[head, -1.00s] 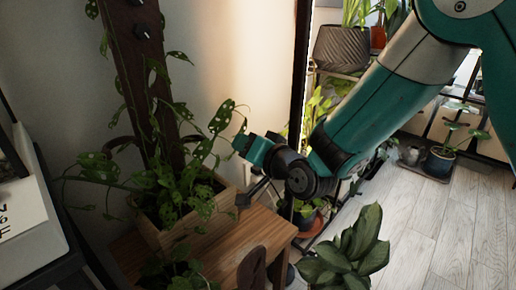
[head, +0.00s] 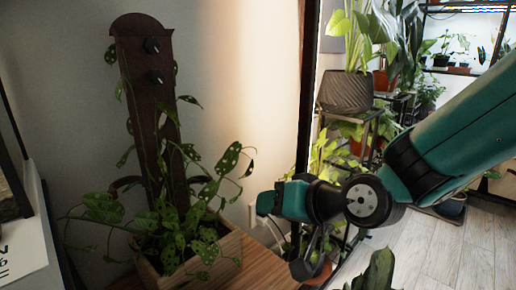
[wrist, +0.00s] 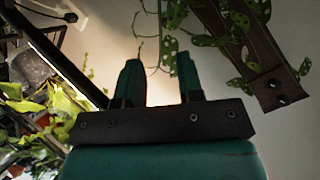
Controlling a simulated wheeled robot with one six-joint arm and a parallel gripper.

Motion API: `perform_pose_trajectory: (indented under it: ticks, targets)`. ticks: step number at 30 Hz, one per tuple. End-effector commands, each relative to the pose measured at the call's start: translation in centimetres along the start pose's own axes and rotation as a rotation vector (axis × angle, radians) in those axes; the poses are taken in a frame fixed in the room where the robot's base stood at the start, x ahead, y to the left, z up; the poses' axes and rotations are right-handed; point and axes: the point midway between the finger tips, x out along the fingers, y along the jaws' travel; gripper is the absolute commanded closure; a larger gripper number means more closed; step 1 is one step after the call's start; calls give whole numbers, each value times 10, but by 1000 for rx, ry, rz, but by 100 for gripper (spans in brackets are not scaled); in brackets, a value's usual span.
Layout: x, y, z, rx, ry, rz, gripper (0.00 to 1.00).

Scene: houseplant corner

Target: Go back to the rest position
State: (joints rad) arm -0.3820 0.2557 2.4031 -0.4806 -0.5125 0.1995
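My gripper (wrist: 160,80) shows in the wrist view with its two dark teal fingers apart and nothing between them. In the head view my arm comes in from the right, and its teal end (head: 285,201) is beside the potted climbing plant (head: 175,235), to the right of its leaves. A gap shows between the arm's end and the leaves. The fingertips are hard to make out in the head view. The plant grows in a wooden planter box (head: 228,258) around a tall brown post (head: 140,75) with dark knobs.
The planter stands on a wooden table (head: 262,272). A dark door frame (head: 308,90) rises behind my arm. Beyond it, a grey ribbed pot (head: 346,92) stands on a shelf. A leafy plant (head: 378,272) is below my arm. Pale floor (head: 425,245) is open at right.

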Motion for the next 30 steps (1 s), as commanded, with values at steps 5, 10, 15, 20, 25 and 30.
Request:
perform_pose_trajectory:
  ticks: [5,10,15,20,25,30]
  targets:
    - [-69,-8,35,-125,-310,65,66]
    - [-128,-8,69,-210,-551,116,66]
    - [-181,-6,96,-272,-746,157,66]
    - [-217,-23,85,-291,-830,172,66]
    - [-236,-47,55,-290,-830,172,66]
    - [-262,-79,15,-289,-829,172,66]
